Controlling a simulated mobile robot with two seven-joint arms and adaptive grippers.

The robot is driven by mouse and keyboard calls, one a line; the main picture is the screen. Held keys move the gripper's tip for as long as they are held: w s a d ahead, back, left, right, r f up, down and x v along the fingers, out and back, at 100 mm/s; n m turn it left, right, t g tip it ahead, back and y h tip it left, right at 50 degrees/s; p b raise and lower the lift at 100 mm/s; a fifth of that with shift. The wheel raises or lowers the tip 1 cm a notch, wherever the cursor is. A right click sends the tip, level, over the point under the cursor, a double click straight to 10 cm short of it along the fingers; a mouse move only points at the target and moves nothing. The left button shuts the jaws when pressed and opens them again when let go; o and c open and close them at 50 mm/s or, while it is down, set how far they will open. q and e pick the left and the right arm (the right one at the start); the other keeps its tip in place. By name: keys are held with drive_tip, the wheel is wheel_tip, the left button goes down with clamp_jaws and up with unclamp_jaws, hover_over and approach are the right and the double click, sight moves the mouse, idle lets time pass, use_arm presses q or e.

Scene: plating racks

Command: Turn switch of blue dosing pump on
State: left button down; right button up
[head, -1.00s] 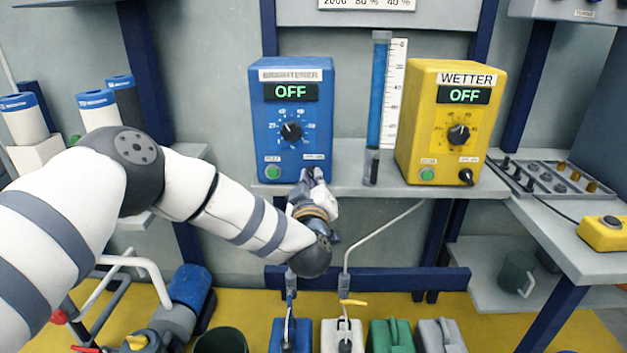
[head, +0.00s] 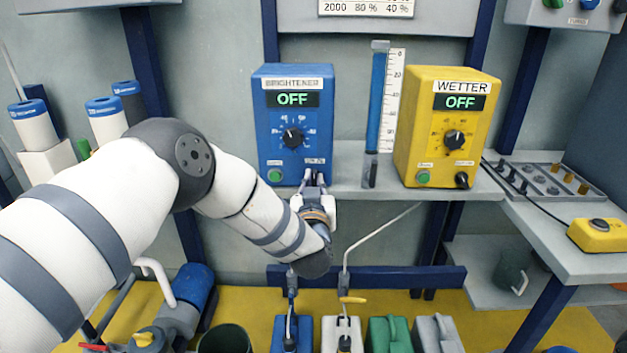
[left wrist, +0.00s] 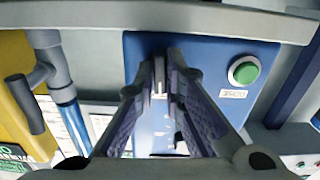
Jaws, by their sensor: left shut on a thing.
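The blue dosing pump (head: 293,110), labelled BRIGHTENER, stands on the shelf and its display reads OFF. It has a black dial (head: 293,136) in the middle and a green button (head: 275,176) at the lower left. My left gripper (head: 314,178) is at the pump's lower right front, where its fingers cover the switch. In the left wrist view, which is upside down, the fingers (left wrist: 160,72) are closed on the switch against the blue face; the switch itself is mostly hidden. The green button (left wrist: 243,70) shows beside them. My right gripper is not in view.
A yellow pump (head: 448,128) labelled WETTER, also OFF, stands to the right. A blue-filled tube (head: 375,110) and scale stand between the pumps. Several canisters (head: 388,335) with pipes stand below the shelf (head: 345,185).

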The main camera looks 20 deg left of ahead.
use_arm(q)
drive_tip(key=m, duration=0.3)
drive_tip(key=shift+r+m, duration=0.1)
drive_tip(key=shift+m, duration=0.3)
drive_tip(key=shift+m+p, duration=0.3)
drive_tip(key=shift+m, duration=1.6)
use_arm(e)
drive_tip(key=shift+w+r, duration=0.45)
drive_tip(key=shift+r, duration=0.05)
use_arm(q)
drive_tip(key=c, duration=2)
unclamp_jaws()
drive_tip(key=shift+o, duration=0.2)
drive_tip(key=v, duration=1.2)
